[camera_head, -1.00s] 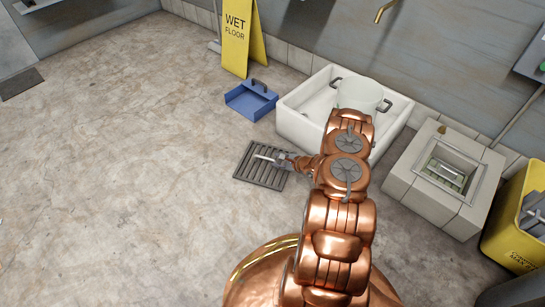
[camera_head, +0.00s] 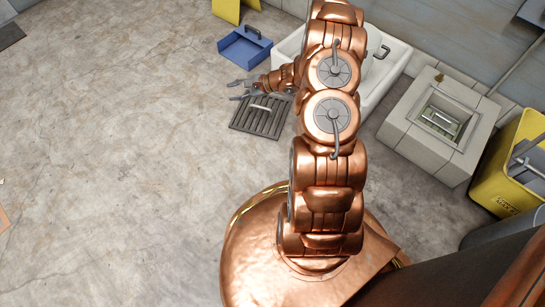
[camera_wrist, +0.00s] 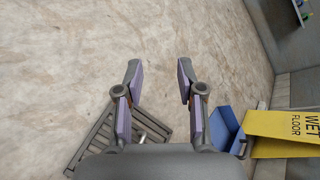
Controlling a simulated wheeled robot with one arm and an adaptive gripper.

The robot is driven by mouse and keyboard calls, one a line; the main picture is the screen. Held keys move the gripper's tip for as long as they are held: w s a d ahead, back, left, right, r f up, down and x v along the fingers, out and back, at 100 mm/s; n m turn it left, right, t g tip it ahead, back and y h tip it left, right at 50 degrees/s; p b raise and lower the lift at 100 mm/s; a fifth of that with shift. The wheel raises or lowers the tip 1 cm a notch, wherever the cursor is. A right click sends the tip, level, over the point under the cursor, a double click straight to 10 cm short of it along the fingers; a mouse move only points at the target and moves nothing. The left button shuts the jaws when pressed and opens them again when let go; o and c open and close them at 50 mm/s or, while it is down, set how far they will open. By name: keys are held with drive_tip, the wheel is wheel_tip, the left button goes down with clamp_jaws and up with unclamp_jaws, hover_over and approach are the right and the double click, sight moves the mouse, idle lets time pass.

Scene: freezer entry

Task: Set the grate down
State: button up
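The dark slatted grate (camera_head: 262,121) lies flat on the floor in front of the white sink basin, with a pale bar handle across it. It also shows in the wrist view (camera_wrist: 97,140), low and left, partly hidden by my gripper body. My gripper (camera_head: 232,90) is open and empty, just beyond the grate's far edge in the head view and apart from its handle. In the wrist view its two fingers (camera_wrist: 157,75) are spread wide with bare floor between them.
A blue dustpan (camera_head: 245,46) sits behind the grate, near a yellow wet floor sign (camera_head: 228,10). The white basin (camera_head: 397,62) is to the right. A tiled floor drain box (camera_head: 408,137) with an open top and a yellow bucket (camera_head: 500,180) stand farther right.

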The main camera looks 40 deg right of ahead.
drive_tip(key=s+a+r+n+g, duration=1)
drive_tip(key=s+a+r, duration=0.6)
drive_tip(key=a+r, duration=0.4)
drive_tip(key=s+d+r+n+h, duration=0.1)
drive_tip(key=s+r+n+h, duration=0.1)
drive_tip(key=s, duration=0.7)
drive_tip(key=s+d+r+n+g+h, duration=0.1)
drive_tip(key=s+d+r+n+h, duration=0.1)
drive_tip(key=s, duration=0.6)
drive_tip(key=s+d+r+n+g+h, duration=0.1)
drive_tip(key=s+d+r+n+h, duration=0.1)
drive_tip(key=s, duration=0.7)
drive_tip(key=r+n+h, duration=0.1)
drive_tip(key=n+h, duration=0.1)
drive_tip(key=h, duration=0.1)
drive_tip(key=shift+s+d+n, duration=0.15)
drive_tip(key=shift+s+n, duration=0.15)
drive_tip(key=shift+r, duration=0.1)
